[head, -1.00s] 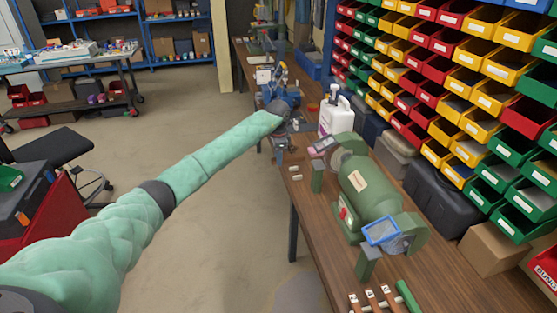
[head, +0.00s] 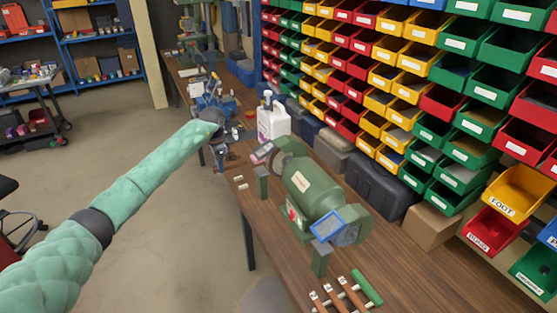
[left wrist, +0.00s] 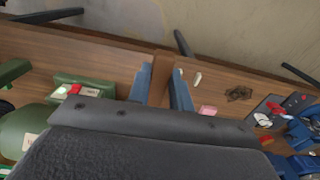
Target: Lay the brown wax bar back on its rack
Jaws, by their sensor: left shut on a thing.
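My left gripper (left wrist: 160,88) shows in the left wrist view with its two blue fingers over the bench. A brown bar (left wrist: 160,78) shows between the fingers, and I take it to be the wax bar; its colour is close to the wood behind it. In the head view my arm hides most of the gripper and the bar does not show clearly. The rack (head: 345,294) lies at the bottom of the head view, partly cut off, with several reddish-brown, white-labelled pieces and a green bar (head: 367,288). My right gripper is not in view.
A green bench grinder (head: 312,190) stands on the wooden bench between my left gripper and the rack. A white jug (head: 272,122) stands behind. Small pale pieces (head: 240,182) lie near the bench's front edge. Coloured bins line the wall.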

